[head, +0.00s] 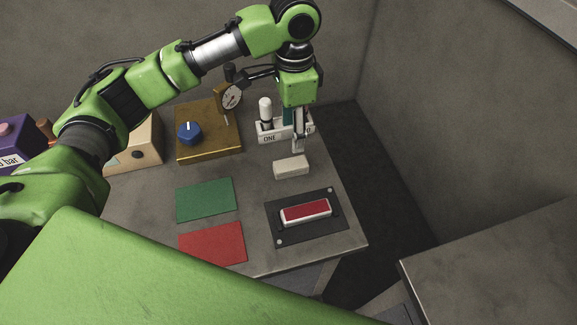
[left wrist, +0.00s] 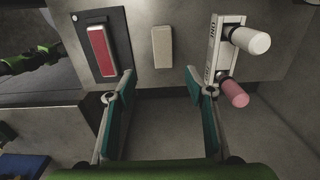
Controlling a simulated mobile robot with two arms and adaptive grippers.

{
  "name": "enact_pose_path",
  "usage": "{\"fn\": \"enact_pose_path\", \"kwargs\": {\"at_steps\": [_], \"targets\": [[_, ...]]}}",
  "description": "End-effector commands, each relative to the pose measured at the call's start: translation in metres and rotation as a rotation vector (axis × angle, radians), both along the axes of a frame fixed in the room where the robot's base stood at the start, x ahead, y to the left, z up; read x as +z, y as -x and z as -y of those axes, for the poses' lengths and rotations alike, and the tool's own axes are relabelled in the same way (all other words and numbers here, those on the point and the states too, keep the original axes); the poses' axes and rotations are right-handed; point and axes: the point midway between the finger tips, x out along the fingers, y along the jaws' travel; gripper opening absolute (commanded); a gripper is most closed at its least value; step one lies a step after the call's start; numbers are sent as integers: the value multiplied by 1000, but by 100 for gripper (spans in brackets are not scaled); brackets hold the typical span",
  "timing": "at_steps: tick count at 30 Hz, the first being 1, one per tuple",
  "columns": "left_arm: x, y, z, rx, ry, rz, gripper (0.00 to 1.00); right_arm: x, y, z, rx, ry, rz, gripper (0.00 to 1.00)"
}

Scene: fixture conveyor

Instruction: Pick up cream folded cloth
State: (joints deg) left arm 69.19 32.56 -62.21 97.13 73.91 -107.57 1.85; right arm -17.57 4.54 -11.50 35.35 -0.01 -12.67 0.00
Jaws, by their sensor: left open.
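The cream folded cloth (head: 291,168) lies on the grey table, a small pale block shape in front of the labelled white rack. In the left wrist view the cloth (left wrist: 162,47) sits between the lines of the two fingers, beyond their tips. My left gripper (head: 298,144) points down just above and behind the cloth in the head view. In the left wrist view its teal fingers (left wrist: 160,78) are spread apart with nothing between them. The fingers partly overlap each other in the head view. My right gripper is not seen.
The white rack (head: 265,137) with upright cylinders stands close behind the cloth. A dark plate with a red-topped bar (head: 306,211) lies in front. Green (head: 205,199) and red mats (head: 212,243) lie left. A brass-coloured box (head: 209,145) with a blue knob stands back left.

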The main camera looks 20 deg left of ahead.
Motion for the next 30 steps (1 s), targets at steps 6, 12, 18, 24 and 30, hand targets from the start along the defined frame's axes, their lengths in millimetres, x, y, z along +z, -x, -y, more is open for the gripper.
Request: {"fn": "enact_pose_path", "kwargs": {"at_steps": [6, 12, 18, 24, 30], "targets": [[-31, 1, -1, 0, -2, -5, 49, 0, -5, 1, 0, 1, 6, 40], [-70, 1, 0, 1, -1, -4, 49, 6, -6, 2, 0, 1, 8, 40], [-89, 0, 0, 0, 0, -1, 49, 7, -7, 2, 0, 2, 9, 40], [-109, -3, -1, 2, -1, -3, 49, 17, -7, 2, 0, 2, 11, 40], [-136, -5, -1, 0, -2, -1, 49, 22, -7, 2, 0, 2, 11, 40]]}}
